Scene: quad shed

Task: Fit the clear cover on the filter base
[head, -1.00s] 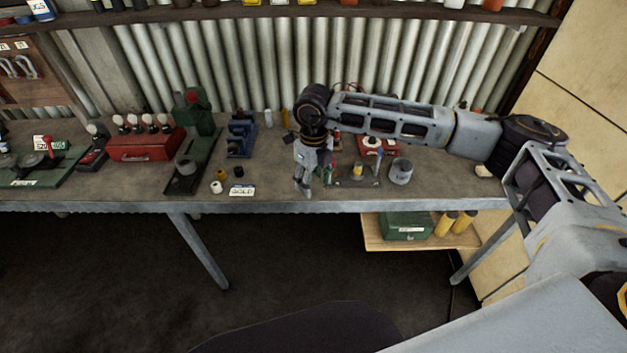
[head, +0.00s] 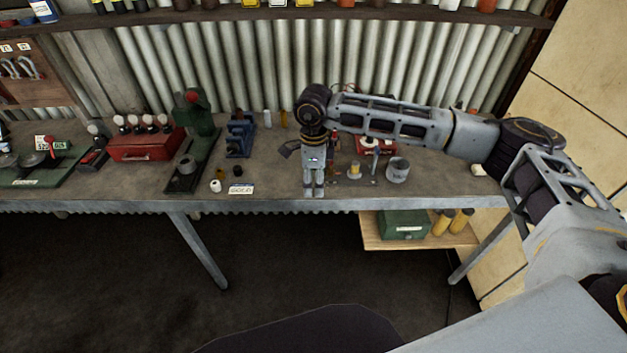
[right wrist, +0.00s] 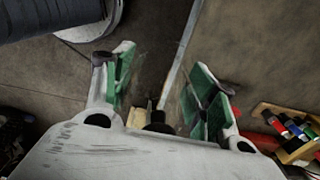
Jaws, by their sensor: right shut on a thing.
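My right gripper (head: 314,192) hangs over the front part of the bench, fingers pointing down. In the right wrist view its green-padded fingers (right wrist: 163,88) stand apart, with a faint see-through thing between them, which I take to be the clear cover (right wrist: 185,106). The cover's outline is too faint to tell its tilt. A short yellow cylinder (head: 355,169) stands on the bench just right of the gripper. It seems to be part of the filter base; its details are too small to tell. The gripper is apart from it. My left gripper is out of view.
A blue tool (head: 240,138), a green press (head: 196,125) and small pots (head: 216,186) stand left. Bench room between the gripper and the label card (head: 241,189) is clear.

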